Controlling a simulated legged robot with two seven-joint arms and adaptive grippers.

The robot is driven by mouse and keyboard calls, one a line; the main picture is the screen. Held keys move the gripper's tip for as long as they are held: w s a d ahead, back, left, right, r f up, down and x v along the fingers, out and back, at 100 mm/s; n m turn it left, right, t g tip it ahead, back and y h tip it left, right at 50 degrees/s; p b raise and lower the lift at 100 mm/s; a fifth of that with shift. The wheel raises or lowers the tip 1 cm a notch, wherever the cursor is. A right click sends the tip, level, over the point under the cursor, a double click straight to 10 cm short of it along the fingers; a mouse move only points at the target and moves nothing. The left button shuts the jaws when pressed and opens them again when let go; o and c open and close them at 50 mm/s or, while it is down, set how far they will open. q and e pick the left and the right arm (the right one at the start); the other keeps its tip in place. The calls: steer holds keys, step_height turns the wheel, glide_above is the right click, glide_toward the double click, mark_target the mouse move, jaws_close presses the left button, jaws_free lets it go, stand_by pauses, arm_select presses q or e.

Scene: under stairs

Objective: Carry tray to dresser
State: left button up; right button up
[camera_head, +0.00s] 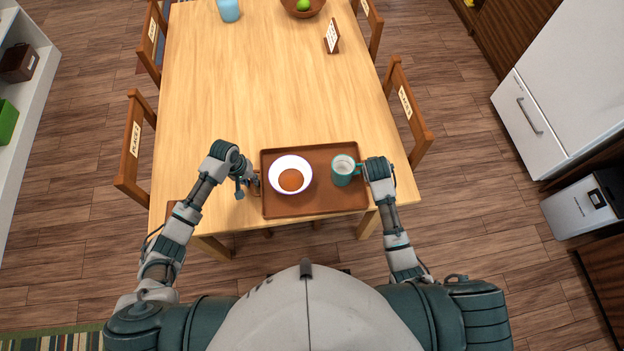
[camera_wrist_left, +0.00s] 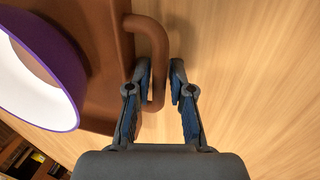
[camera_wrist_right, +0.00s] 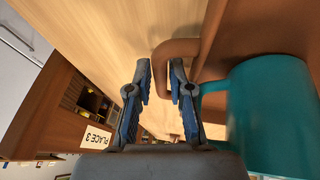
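A brown tray (camera_head: 325,206) lies at the near edge of the wooden table. It carries a white bowl (camera_head: 291,160) with brown contents and a teal mug (camera_head: 343,177). The bowl's rim looks purple in the left wrist view (camera_wrist_left: 72,100). My left gripper (camera_wrist_left: 160,68) is open, its fingers on either side of the tray's left handle (camera_wrist_left: 150,30), with a gap on the outer side. My right gripper (camera_wrist_right: 160,68) is open at the tray's right handle (camera_wrist_right: 180,47), part of which lies between its fingers. The teal mug (camera_wrist_right: 275,115) stands close beside that gripper.
The table (camera_head: 270,80) is clear beyond the tray up to a blue cup (camera_head: 229,10), a place sign (camera_head: 332,36) and a fruit bowl (camera_head: 303,8). Chairs (camera_head: 405,110) line both sides. A white fridge (camera_head: 560,75) and a bin (camera_head: 583,205) stand at right, white shelves (camera_head: 40,90) at left.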

arm_select(q)
steer(key=shift+d, duration=0.45)
arm_select(e)
steer(key=shift+d+f, duration=0.15)
steer(key=shift+d, duration=0.25)
arm_select(q)
steer(key=shift+a, duration=0.1)
jaws_close()
arm_select(e)
steer(key=shift+a, duration=0.1)
jaws_close()
arm_select(q)
steer(key=shift+a, duration=0.2)
arm_select(e)
steer(key=shift+w+a, duration=0.1)
steer(key=shift+a, duration=0.1)
steer(key=shift+r, duration=0.2)
arm_select(q)
steer(key=shift+r, duration=0.1)
